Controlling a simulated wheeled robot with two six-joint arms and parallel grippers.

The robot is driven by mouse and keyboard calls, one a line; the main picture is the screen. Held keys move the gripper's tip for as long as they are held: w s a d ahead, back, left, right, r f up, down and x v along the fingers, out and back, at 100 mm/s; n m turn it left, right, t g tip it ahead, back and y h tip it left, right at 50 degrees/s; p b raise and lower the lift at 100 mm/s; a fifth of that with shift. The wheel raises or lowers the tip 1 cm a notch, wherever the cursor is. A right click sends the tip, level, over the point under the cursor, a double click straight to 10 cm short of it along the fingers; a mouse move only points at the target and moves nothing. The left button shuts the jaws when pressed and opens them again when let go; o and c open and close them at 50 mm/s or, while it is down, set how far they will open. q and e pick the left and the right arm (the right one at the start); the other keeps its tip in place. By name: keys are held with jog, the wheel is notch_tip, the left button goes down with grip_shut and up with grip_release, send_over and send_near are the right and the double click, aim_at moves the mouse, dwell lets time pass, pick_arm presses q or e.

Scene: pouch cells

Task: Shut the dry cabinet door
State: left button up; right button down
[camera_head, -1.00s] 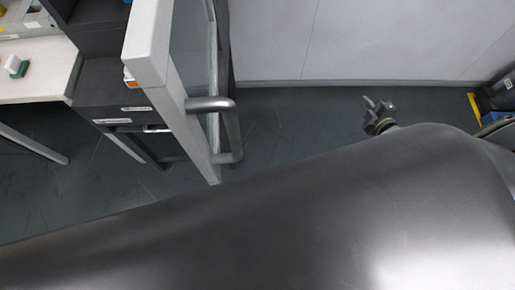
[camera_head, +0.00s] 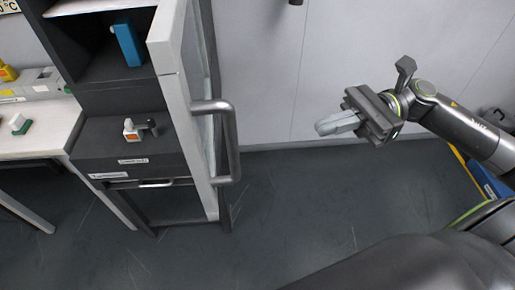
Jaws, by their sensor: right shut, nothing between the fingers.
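The dry cabinet (camera_head: 58,38) stands at the left, dark, with its front partly in view. Its door (camera_head: 183,90) has a pale frame and a glass pane. The door stands open, swung out from the cabinet and seen nearly edge-on. A grey bar handle (camera_head: 232,140) is on the door's right side. My right gripper (camera_head: 322,128) is to the right of the handle, clearly apart from it. Its fingers are together and empty, pointing left. My left gripper is not in view.
A blue item (camera_head: 127,45) stands inside the cabinet. A small white and orange item (camera_head: 132,132) sits on the ledge below. A white bench (camera_head: 40,130) stands at the far left. The floor (camera_head: 290,200) between door and right arm is clear.

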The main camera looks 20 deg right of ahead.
jog(key=a+p, duration=0.2)
jog(key=a, duration=1.1)
jog(key=shift+w+a+p, duration=0.15)
jog(key=shift+w+p, duration=0.1)
jog(key=shift+p, duration=0.1)
dwell(0.3)
